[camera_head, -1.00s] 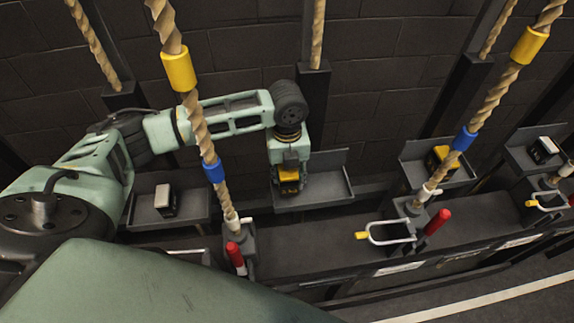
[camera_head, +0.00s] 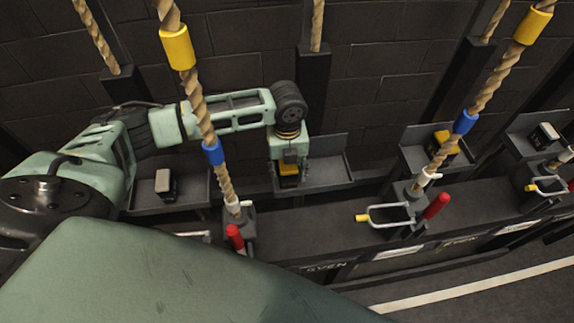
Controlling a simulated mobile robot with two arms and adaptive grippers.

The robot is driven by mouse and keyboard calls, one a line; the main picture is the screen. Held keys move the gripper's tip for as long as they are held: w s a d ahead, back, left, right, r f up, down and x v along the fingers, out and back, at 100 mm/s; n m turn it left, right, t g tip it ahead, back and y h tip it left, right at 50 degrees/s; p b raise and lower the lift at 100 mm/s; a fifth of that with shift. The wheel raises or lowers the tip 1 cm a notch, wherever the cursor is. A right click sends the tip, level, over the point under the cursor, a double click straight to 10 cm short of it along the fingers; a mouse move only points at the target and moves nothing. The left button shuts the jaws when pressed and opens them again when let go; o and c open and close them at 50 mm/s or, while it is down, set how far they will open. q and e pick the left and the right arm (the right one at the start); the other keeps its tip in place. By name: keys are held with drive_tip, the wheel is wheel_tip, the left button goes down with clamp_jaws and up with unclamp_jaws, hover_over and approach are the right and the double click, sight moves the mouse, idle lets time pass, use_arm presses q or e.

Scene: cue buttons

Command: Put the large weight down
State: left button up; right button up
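My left gripper (camera_head: 289,160) points down over the middle tray (camera_head: 329,170) at the back wall. A dark weight with a yellow top (camera_head: 289,170) is right at its fingertips, low over the left part of this tray. The gripper hides much of the weight, so I cannot tell whether the fingers are closed on it or whether it rests on the tray. Another yellow-topped weight (camera_head: 444,142) sits in a tray to the right. My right gripper is not in view.
Smaller pale-topped weights sit in the left tray (camera_head: 166,184) and far right tray (camera_head: 544,136). Thick ropes with yellow and blue bands hang in front. Red-handled levers (camera_head: 435,206) and metal brackets line the dark ledge. The right part of the middle tray is clear.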

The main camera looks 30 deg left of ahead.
use_arm(q)
drive_tip(key=shift+o, duration=0.4)
wheel_tip(320, 180, up, 12)
drive_tip(key=shift+r, duration=0.1)
idle(0.3)
drive_tip(key=shift+a, duration=0.1)
idle(0.3)
